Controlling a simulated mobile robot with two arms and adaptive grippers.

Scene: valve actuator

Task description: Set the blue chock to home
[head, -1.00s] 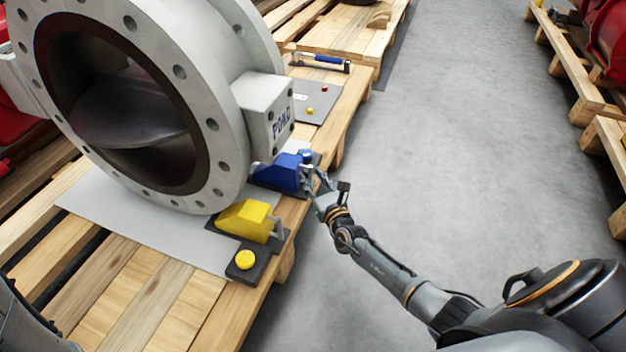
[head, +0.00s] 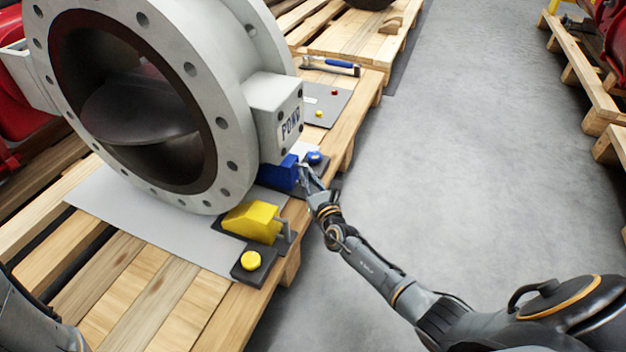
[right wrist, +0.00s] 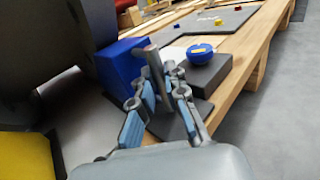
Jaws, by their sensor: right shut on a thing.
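In the right wrist view the chock (right wrist: 119,66) shows as a blue block with an upright metal handle (right wrist: 153,62). My right gripper (head: 303,174) is at the chock's right side. In the right wrist view its blue-padded fingers (right wrist: 160,98) are closed around the handle. A blue button (head: 314,158) stands on a dark block just beyond; the button (right wrist: 199,52) is clear of my fingers. My left gripper is out of view.
A yellow chock (head: 251,221) and a yellow button (head: 250,260) are at the near edge of the pallet (head: 130,290). A blue-handled tool (head: 333,64) lies farther back. The grey floor (head: 460,150) to the right is free.

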